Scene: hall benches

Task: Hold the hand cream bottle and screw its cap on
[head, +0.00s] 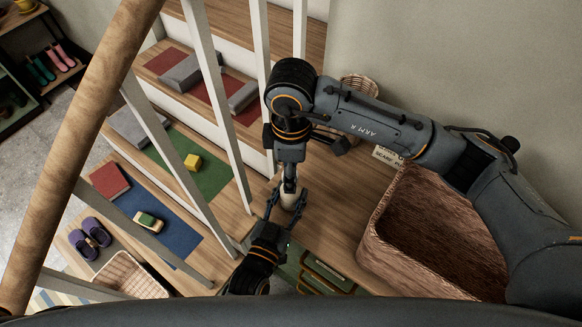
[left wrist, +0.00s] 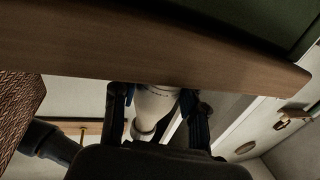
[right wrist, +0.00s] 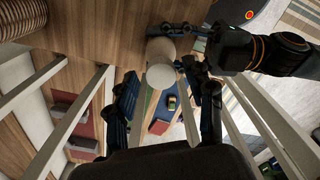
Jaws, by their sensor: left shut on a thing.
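The hand cream bottle (left wrist: 157,103) is a white, tapered bottle held between the fingers of my left gripper (left wrist: 157,112) in the left wrist view. In the head view the bottle (head: 290,199) stands out pale between the fingers of my left gripper (head: 286,208). My right gripper (head: 289,183) points down just above it. In the right wrist view the bottle's pale round end (right wrist: 161,76) faces the camera. The fingers of my right gripper (right wrist: 168,82) stand apart on either side of it, with a gap. I cannot tell a separate cap from the bottle.
A brown woven basket (head: 425,235) stands to the right. White balusters (head: 215,115) and a wooden handrail (head: 75,130) run close on the left. Beyond them are steps with mats, a toy car (head: 149,221), a yellow block (head: 192,162) and purple slippers (head: 91,234).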

